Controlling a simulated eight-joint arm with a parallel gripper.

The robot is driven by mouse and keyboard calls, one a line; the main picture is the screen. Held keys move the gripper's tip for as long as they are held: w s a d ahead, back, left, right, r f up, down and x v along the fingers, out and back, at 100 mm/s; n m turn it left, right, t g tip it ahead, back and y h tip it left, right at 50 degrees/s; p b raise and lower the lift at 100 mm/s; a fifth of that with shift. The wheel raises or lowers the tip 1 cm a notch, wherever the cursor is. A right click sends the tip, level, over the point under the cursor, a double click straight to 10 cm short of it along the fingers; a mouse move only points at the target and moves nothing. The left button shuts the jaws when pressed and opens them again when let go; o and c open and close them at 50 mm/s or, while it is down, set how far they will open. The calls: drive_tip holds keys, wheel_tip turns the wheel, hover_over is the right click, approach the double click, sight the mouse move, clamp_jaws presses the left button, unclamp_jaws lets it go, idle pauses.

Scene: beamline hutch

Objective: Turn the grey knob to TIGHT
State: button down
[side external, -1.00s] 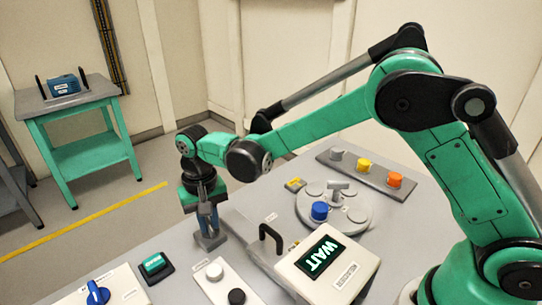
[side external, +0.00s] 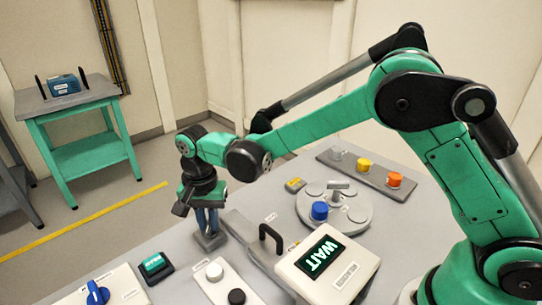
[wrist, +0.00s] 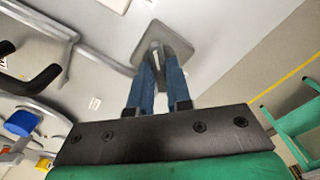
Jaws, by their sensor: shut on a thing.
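My gripper (side external: 208,231) points straight down at the far left part of the bench, with its two blue fingers shut on the grey knob. In the wrist view the fingertips (wrist: 157,60) close on both sides of the grey knob (wrist: 155,46), which stands on a square grey plate (wrist: 178,46). The plate also shows below the fingers in the side view (side external: 211,243). The knob is mostly hidden by the fingers there. No TIGHT mark is readable in either view.
A console with a screen reading WAIT (side external: 322,254) and a black handle (side external: 271,240) stand right of my gripper. A round plate (side external: 351,215) carries a blue cap (side external: 320,211). A blue knob (side external: 97,293), a green-faced box (side external: 155,266) and a white-and-black button panel (side external: 226,284) are nearer.

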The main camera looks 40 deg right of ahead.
idle(0.3)
drive_tip(key=c, duration=0.8)
unclamp_jaws()
drive_tip(key=shift+r, duration=2.85)
drive_tip(key=shift+s+d+r, duration=0.15)
drive_tip(key=shift+d+r, duration=0.15)
drive_tip(key=shift+r, duration=0.05)
drive_tip(key=s+d+r+n+t, duration=0.1)
drive_tip(key=s+d+n+t, duration=0.1)
drive_tip(key=s+d+n, duration=0.1)
drive_tip(key=s+d+r+n+t, duration=0.2)
drive_tip(key=s+d+n, duration=0.1)
drive_tip(key=s+d, duration=0.2)
drive_tip(key=s+d+r+n+t, duration=0.1)
drive_tip(key=s+d+n+t, duration=0.2)
drive_tip(key=s+d, duration=0.1)
drive_tip(key=shift+s+d+r, duration=0.15)
drive_tip(key=shift+d+r, duration=0.1)
drive_tip(key=shift+d, duration=0.1)
